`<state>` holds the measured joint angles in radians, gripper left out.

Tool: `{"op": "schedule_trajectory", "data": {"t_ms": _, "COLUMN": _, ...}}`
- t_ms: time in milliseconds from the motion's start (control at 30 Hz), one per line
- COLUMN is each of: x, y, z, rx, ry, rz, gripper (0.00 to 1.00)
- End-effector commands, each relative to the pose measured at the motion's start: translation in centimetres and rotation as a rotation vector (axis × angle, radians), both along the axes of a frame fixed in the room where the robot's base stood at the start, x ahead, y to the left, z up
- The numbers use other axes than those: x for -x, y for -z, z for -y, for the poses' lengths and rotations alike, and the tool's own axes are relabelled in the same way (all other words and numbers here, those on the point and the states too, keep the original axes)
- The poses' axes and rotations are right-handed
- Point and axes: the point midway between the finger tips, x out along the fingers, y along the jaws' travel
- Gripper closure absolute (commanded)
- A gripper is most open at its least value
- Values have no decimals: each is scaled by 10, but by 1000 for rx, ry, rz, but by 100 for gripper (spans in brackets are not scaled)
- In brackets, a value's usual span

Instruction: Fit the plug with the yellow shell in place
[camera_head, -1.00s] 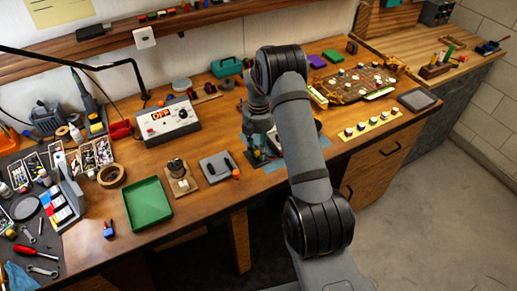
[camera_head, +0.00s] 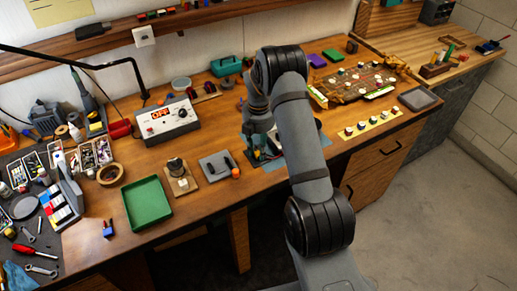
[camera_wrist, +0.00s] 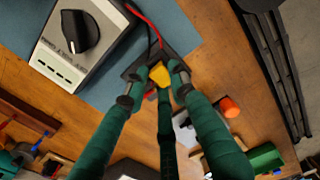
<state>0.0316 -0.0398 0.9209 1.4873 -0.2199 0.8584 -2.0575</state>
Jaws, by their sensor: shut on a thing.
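The plug with the yellow shell (camera_wrist: 160,76) is between the fingertips of my gripper (camera_wrist: 158,80) in the wrist view. My gripper is shut on it. The plug is over or against a small black block or plate (camera_wrist: 182,46), with a red lead and a black lead near it. Whether the plug touches or sits in a socket there is hidden by the fingers.
A grey box with a black knob (camera_wrist: 80,32) stands beside the gripper on a blue mat (camera_wrist: 125,80).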

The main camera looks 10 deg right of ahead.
Motion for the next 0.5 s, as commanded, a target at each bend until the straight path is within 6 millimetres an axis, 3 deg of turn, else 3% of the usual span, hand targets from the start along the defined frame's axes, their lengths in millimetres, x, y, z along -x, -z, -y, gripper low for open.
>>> {"op": "schedule_trajectory", "data": {"t_ms": 133, "x": 0, "y": 6, "z": 0, "rx": 0, "ry": 0, "rz": 0, "gripper": 90}}
{"op": "schedule_trajectory", "data": {"t_ms": 167, "x": 0, "y": 4, "z": 0, "rx": 0, "ry": 0, "rz": 0, "gripper": 73}}
{"op": "schedule_trajectory", "data": {"t_ms": 500, "x": 0, "y": 4, "z": 0, "rx": 0, "ry": 0, "rz": 0, "gripper": 54}}
